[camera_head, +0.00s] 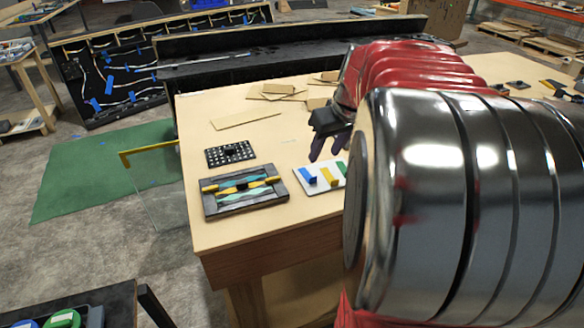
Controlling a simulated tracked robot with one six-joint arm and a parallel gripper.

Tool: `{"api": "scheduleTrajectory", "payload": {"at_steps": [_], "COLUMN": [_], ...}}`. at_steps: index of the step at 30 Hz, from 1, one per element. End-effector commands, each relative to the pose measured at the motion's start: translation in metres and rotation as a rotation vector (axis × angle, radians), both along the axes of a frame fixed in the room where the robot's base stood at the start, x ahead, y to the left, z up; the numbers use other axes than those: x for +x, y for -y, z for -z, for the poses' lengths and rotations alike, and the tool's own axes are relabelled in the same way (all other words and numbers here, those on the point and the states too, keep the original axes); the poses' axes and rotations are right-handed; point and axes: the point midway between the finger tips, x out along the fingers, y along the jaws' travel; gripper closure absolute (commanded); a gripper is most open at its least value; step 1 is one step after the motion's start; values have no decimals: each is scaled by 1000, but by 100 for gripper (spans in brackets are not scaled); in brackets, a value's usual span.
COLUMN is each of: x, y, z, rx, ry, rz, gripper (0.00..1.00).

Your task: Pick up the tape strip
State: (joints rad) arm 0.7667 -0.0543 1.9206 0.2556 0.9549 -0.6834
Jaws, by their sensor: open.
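A white plate (318,188) lies on the wooden table, with a blue strip (307,176), a yellow strip (328,177) and a green strip (342,168) on it. I cannot tell for certain which of these is the tape strip. My gripper (328,152) is open and empty, its dark fingers pointing down just behind the plate in the picture. Its height above the table is hard to judge. My arm covers the plate's right end and much of the table to the right.
A dark-framed panel (217,208) with yellow and teal pieces lies left of the plate. A black perforated board (230,152) sits behind it. Flat wood pieces (245,119) lie farther back. The table's (215,240) front and left edges are close to the panel.

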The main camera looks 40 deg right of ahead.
Motion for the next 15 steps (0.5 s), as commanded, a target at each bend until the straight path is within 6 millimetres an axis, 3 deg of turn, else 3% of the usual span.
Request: {"api": "scheduleTrajectory", "payload": {"at_steps": [9, 15], "x": [18, 25], "y": [2, 4], "z": [47, 63], "rx": [3, 1], "ry": [-2, -1], "rz": [-2, -1], "gripper": [59, 59]}}
